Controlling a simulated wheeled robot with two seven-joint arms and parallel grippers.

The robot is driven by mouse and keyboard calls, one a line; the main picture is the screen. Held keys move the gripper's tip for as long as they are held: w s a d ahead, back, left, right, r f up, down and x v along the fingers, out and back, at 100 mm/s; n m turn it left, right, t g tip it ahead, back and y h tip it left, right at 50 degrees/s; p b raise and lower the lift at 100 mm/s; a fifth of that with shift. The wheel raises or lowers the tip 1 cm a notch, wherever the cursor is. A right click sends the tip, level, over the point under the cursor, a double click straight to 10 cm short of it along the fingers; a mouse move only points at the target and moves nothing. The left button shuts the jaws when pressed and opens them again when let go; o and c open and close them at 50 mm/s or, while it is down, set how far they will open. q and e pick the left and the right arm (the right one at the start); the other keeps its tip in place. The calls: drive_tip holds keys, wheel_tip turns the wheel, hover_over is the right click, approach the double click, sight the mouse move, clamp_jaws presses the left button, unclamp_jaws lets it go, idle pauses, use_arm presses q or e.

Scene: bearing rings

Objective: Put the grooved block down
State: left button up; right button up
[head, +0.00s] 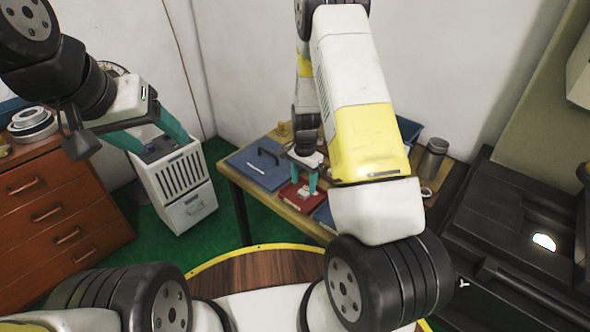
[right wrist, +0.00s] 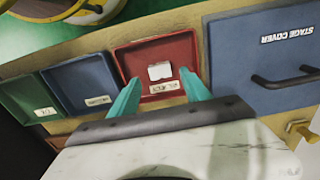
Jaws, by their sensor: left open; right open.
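A small white block (right wrist: 160,71), which looks like the grooved block with a line across it, lies in the red tray (right wrist: 183,45). The red tray also shows on the table in the head view (head: 290,199). My right gripper (right wrist: 160,87) is open just over the tray's near side, with its teal fingers apart and the block beyond and between the fingertips. It also shows in the head view (head: 304,187); the block is hard to make out there. My left gripper (head: 160,146) is open and empty, far left of the table, above the white cabinet.
A blue stage cover (right wrist: 262,60) with a dark handle lies beside the red tray. A blue tray (right wrist: 82,84) and a green tray (right wrist: 33,98) are on its other side. The wooden table (head: 235,178) stands by the wall; a white cabinet (head: 180,190) stands to its left.

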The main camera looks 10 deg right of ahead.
wheel_tip(320, 180, up, 8)
drive_tip(key=r, duration=0.1)
wheel_tip(320, 180, up, 19)
drive_tip(key=n+t+y, duration=0.2)
drive_tip(key=n+t, duration=0.1)
drive_tip(key=n, duration=0.2)
hover_over(303, 192)
drive_tip(key=s+a, duration=0.2)
drive_tip(key=s, duration=0.6)
drive_tip(key=s+r+n+t, duration=0.1)
drive_tip(key=s+r+n, duration=0.2)
drive_tip(key=s, duration=0.5)
drive_tip(key=s+r+n+t, duration=0.2)
drive_tip(key=s+r+n, duration=0.1)
drive_tip(key=s+r, duration=0.3)
drive_tip(key=shift+s+r, duration=0.3)
drive_tip(key=shift+s, duration=0.9)
